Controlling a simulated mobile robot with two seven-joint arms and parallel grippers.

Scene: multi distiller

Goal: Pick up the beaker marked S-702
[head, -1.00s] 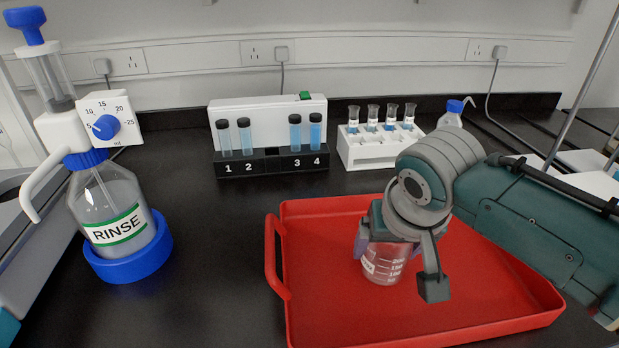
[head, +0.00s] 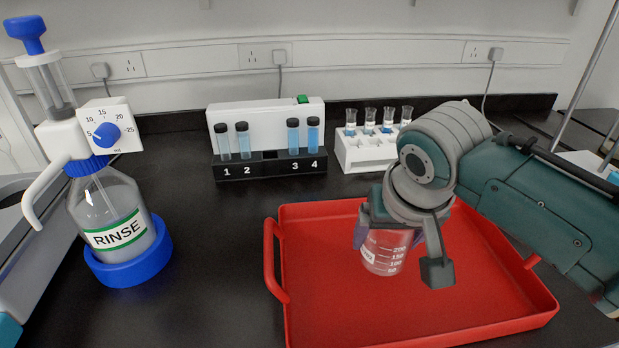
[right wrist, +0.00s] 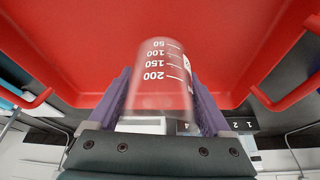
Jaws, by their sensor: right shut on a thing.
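A clear glass beaker (head: 386,252) with white graduation marks is over the red tray (head: 480,318). Its white label shows at the left side, but I cannot read the number. My right gripper (head: 383,232) is above it, shut on its sides. In the right wrist view the beaker (right wrist: 160,78) sits between the two purple fingers of the gripper (right wrist: 162,98), with the 50 to 200 marks facing the camera. The beaker looks upright and appears a little above the tray floor. My left gripper is not in view.
A rinse bottle (head: 112,222) with a dispenser stands in a blue holder at left. A black rack with numbered tubes (head: 270,165) and a white rack of small vials (head: 365,153) stand behind the tray. Black bench between bottle and tray is clear.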

